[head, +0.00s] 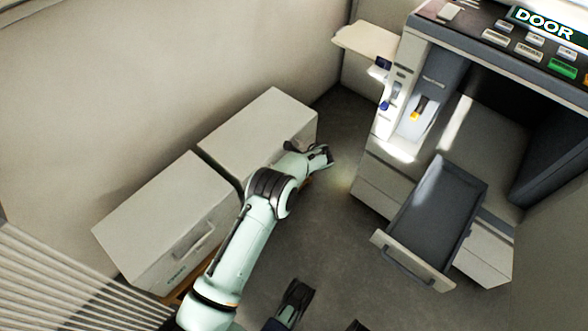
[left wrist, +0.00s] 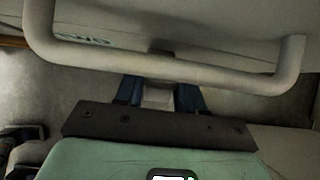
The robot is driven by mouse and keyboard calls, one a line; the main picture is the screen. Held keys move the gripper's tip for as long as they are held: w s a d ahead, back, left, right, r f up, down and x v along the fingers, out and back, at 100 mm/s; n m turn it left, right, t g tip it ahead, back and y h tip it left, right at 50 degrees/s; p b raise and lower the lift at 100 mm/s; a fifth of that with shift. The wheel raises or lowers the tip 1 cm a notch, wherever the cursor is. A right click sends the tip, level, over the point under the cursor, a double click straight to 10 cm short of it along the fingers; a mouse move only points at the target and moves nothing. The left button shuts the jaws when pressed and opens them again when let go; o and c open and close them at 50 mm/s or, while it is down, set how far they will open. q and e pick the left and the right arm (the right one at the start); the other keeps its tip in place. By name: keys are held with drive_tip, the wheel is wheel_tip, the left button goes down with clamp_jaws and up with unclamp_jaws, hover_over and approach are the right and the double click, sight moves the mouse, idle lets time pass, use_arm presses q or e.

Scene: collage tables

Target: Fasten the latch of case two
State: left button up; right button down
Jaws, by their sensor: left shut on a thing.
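Two pale cases stand along the wall in the head view, a nearer case (head: 165,215) with a handle (head: 190,241) and green lettering, and a farther case (head: 260,130). I cannot read which one is case two. My left gripper (head: 322,157) is at the front of the farther case. In the left wrist view its dark blue fingers (left wrist: 157,96) are shut on a small pale block (left wrist: 158,98), probably the latch, just beyond the bar handle (left wrist: 165,68). Green lettering shows behind the handle. The arm hides much of the farther case's front.
A cabinet (head: 375,181) with an open grey drawer (head: 430,215) stands at the right. A control panel with a DOOR sign (head: 545,22) is at the upper right. Clear dark floor (head: 335,225) lies between the cases and the drawer.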

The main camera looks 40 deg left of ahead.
use_arm(q)
drive_tip(key=shift+d, duration=0.2)
idle(0.3)
drive_tip(key=o, duration=0.9)
drive_tip(key=shift+a, duration=0.1)
drive_tip(key=p+v, duration=0.3)
drive_tip(key=v, duration=1)
drive_tip(key=shift+r+p, duration=0.25)
drive_tip(key=shift+p, duration=0.15)
use_arm(e)
drive_tip(key=w+r+t, duration=0.2)
drive_tip(key=w+r, duration=0.2)
drive_tip(key=w, duration=0.3)
drive_tip(key=shift+w+a+r+n+t, duration=0.15)
drive_tip(key=shift+a+n+t, duration=0.15)
drive_tip(key=shift+a, duration=0.15)
use_arm(q)
drive_tip(key=shift+f, duration=0.1)
